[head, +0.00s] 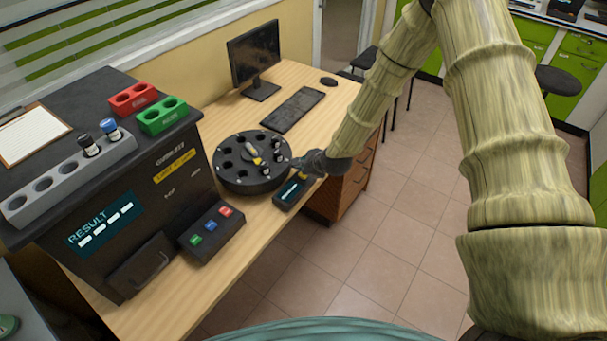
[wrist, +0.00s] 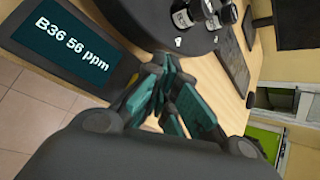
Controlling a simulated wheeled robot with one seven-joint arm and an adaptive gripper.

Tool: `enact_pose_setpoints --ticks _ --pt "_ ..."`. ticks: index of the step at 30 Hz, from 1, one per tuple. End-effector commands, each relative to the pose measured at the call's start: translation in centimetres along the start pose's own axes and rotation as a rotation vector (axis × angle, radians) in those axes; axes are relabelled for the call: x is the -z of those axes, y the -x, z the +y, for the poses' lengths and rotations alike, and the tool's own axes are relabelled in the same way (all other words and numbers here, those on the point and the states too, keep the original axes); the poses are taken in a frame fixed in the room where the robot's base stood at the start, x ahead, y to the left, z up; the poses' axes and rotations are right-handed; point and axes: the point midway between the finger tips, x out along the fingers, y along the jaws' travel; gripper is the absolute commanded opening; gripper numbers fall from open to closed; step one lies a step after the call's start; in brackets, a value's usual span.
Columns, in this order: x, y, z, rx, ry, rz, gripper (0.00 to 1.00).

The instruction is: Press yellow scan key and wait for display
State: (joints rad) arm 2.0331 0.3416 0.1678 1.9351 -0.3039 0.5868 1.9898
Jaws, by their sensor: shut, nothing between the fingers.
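A small dark handheld-size device (head: 290,193) lies at the table's front edge beside the round carousel. In the wrist view its display (wrist: 72,45) reads "B36 56 ppm". A bit of yellow (wrist: 133,79) shows at the device's end, right beside my fingers; most of the key is hidden by them. My gripper (head: 302,172) is shut and empty, low over that end of the device. The closed fingers (wrist: 163,70) also show in the wrist view. I cannot tell whether they touch the key.
The black carousel (head: 235,182) holds a few vials close by my gripper. The analyser (head: 130,195) display reads "RESULT" with dashes; its button box (head: 212,235) stands in front. Red (head: 133,98) and green (head: 163,115) racks sit on top. A keyboard (head: 292,109) and monitor (head: 254,55) stand behind.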

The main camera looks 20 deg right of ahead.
Motion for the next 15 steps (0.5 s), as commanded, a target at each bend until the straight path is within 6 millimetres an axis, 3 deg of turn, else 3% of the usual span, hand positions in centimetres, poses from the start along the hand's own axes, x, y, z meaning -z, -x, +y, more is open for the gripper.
enact_pose_setpoints --ticks 15 --pt "0.36 -0.58 0.45 0.0 -0.001 -0.001 0.0"
